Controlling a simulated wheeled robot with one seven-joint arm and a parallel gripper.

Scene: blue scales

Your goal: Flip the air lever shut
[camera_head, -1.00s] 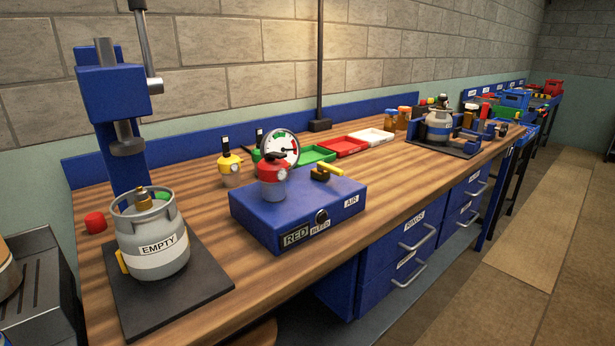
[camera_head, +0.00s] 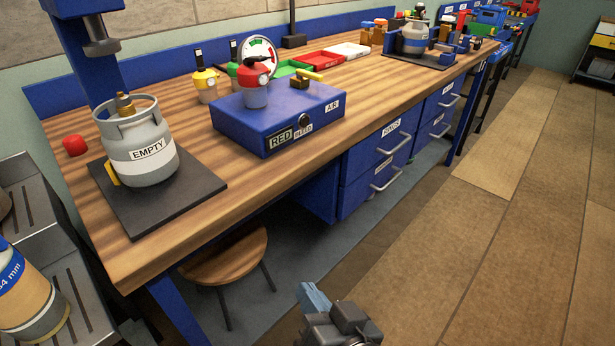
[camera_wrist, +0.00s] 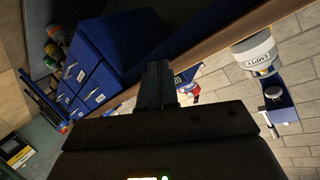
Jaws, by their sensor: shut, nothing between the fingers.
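The air lever (camera_head: 308,75) is a short yellow handle on a dark valve body, on top of the blue box (camera_head: 240,131) near its AIR label. The handle looks roughly level; whether the valve is open or shut I cannot tell. A red-topped regulator (camera_head: 256,85) and a round gauge (camera_head: 259,52) stand beside it on the box. My gripper (camera_head: 313,297) is low in front of the bench, well below and apart from the lever. Its closed fingers (camera_wrist: 155,82) show empty in the wrist view, where the lever cannot be made out.
A grey EMPTY canister (camera_head: 143,147) stands on a dark plate at the left, under a blue press. Yellow and green-bodied fittings stand behind the box. A wooden stool (camera_head: 225,257) is under the bench edge. Blue drawers (camera_head: 375,165) hang below the worktop. The floor at right is clear.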

